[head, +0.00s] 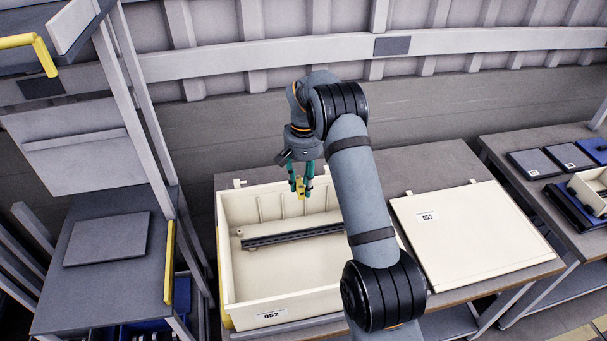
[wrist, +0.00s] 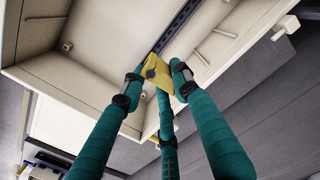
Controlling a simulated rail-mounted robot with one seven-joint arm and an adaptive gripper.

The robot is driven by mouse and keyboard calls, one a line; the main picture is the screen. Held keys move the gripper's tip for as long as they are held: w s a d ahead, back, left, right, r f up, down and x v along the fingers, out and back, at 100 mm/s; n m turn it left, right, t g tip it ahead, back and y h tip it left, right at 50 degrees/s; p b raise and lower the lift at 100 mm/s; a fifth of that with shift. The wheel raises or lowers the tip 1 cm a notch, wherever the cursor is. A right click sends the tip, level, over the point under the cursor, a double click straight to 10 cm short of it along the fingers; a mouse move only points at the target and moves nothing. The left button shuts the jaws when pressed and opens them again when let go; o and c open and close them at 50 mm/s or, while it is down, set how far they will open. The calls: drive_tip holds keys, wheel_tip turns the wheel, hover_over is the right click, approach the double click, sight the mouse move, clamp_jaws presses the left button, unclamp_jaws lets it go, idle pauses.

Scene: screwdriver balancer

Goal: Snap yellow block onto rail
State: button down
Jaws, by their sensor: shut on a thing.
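My gripper (head: 301,188) has teal fingers and points down over the back part of a cream box. It is shut on the yellow block (head: 300,191), which also shows between the fingertips in the wrist view (wrist: 155,70). The dark slotted rail (head: 290,237) lies across the inside of the box, and part of it shows beyond the block in the wrist view (wrist: 180,28). The block appears above the rail and apart from it in the head view. My arm hides the right part of the box and may hide the rail's right end.
The cream box (head: 224,262), labelled Q52, stands on a workbench (head: 428,164). Its walls rise around the rail. A flat cream lid (head: 470,240) lies to the right. A grey cabinet with a post (head: 150,140) stands at the left. Blue trays (head: 592,150) sit on the far right table.

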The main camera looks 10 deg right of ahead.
drive_tip(key=f, duration=0.1)
drive_tip(key=b, duration=1.4)
approach(303, 233)
wheel_tip(303, 233, down, 5)
drive_tip(key=shift+f, duration=0.1)
drive_tip(key=shift+s+m+b, duration=0.15)
drive_tip(key=shift+m+b, duration=0.15)
drive_tip(key=shift+m, duration=0.1)
idle(0.4)
drive_tip(key=shift+a+f+b, duration=0.1)
drive_tip(key=shift+f+b, duration=0.8)
idle(1.7)
drive_tip(key=c, duration=1.2)
unclamp_jaws()
drive_tip(key=shift+o, duration=0.4)
